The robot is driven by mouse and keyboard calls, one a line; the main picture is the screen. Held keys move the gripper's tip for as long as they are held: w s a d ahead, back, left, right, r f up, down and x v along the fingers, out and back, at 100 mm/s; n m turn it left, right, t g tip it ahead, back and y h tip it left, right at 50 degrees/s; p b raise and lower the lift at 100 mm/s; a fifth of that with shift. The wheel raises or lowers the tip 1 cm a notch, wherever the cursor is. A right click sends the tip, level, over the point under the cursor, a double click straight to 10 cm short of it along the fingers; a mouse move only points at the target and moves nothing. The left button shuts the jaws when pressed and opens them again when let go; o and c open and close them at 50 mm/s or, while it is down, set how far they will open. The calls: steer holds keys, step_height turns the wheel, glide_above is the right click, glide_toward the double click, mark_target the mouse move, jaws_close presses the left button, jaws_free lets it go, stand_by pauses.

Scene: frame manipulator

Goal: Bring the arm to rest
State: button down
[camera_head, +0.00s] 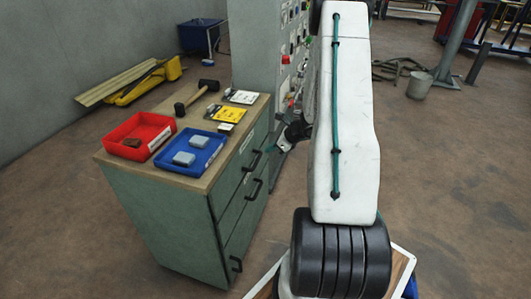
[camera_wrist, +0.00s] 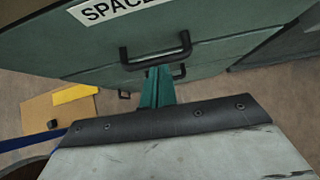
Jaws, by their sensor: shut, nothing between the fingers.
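My arm (camera_head: 345,120), white with a teal cable, rises in the right half of the head view and hides part of what lies behind it. My gripper (camera_wrist: 158,75) shows in the wrist view as teal fingers, shut and empty. The fingertips are at the black handle (camera_wrist: 125,55) of a green drawer front; I cannot tell whether they touch it. In the head view my gripper (camera_head: 280,148) is small, beside the front of the green drawer cabinet (camera_head: 160,225), near its upper handles.
On the cabinet top stand a red bin (camera_head: 118,133) and a blue bin (camera_head: 190,168) with grey blocks in it. A mallet (camera_head: 192,100) and cards lie behind. A grey control panel (camera_head: 255,50) stands behind the cabinet.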

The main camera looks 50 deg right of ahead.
steer(key=v, duration=0.6)
steer(key=shift+a+r, duration=0.15)
steer(key=shift+a, duration=0.2)
steer(key=s+a+r+n+g+y, duration=0.2)
steer(key=s+a+r+n+g, duration=0.15)
steer(key=a+r+n, duration=0.55)
steer(key=s+a+r+n+g+y, duration=0.1)
steer(key=s+a+r+n+g, duration=0.3)
steer(key=a+n, duration=0.55)
steer(key=s+a+r+n+h, duration=0.6)
steer(key=s+a+r+n, duration=0.7)
steer(key=a, duration=0.5)
step_height(320, 180, up, 3)
steer(key=shift+s+a+f+t+h, duration=0.2)
steer(key=shift+s+a+t+h, duration=0.15)
steer(key=shift+s, duration=0.6)
